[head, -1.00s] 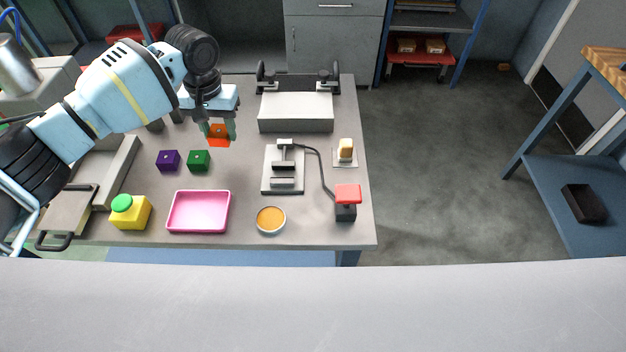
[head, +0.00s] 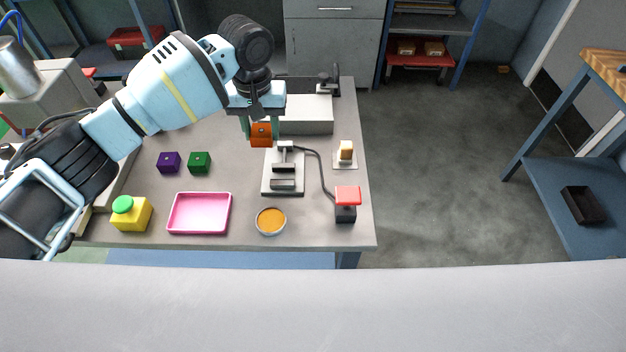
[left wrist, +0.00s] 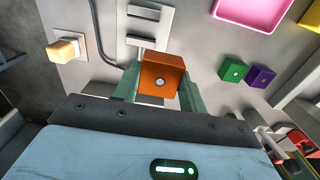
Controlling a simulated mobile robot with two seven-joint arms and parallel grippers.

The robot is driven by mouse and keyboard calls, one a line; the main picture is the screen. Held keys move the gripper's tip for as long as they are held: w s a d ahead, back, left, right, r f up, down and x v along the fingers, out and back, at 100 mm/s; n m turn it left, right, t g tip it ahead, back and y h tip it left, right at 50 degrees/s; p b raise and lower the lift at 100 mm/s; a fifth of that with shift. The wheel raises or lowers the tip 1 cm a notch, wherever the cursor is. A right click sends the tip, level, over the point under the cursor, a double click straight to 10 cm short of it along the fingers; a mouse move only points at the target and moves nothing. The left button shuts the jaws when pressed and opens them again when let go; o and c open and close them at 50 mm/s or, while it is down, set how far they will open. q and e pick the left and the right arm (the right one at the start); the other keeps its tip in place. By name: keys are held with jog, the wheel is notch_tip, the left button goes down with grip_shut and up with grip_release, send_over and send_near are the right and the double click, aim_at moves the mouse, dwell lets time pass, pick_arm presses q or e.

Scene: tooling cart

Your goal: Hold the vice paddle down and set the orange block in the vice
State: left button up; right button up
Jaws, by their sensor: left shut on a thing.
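My left gripper (head: 261,130) is shut on the orange block (head: 261,135) and holds it above the table, just behind and left of the vice. The block also shows between the fingers in the left wrist view (left wrist: 161,76). The vice (head: 284,170) sits on a pale base plate at the table's middle, its jaws empty. A cable runs from it to the red paddle (head: 347,193) on a dark box at the table's front right. Nothing presses the paddle. My right gripper is not in view.
Purple (head: 168,162) and green (head: 199,162) blocks, a pink tray (head: 174,230), a yellow container (head: 131,213) with a green top and an orange-filled round dish (head: 271,220) lie left and front. A yellowish block on a pad (head: 346,152) stands right of the vice. A grey box (head: 306,122) stands behind.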

pick_arm(q)
jog(key=d+f, duration=0.1)
jog(key=f, duration=0.1)
jog(key=d+f, duration=0.2)
jog(key=f, duration=0.1)
jog(key=shift+s+d+f, duration=0.3)
jog(key=shift+s+d, duration=0.1)
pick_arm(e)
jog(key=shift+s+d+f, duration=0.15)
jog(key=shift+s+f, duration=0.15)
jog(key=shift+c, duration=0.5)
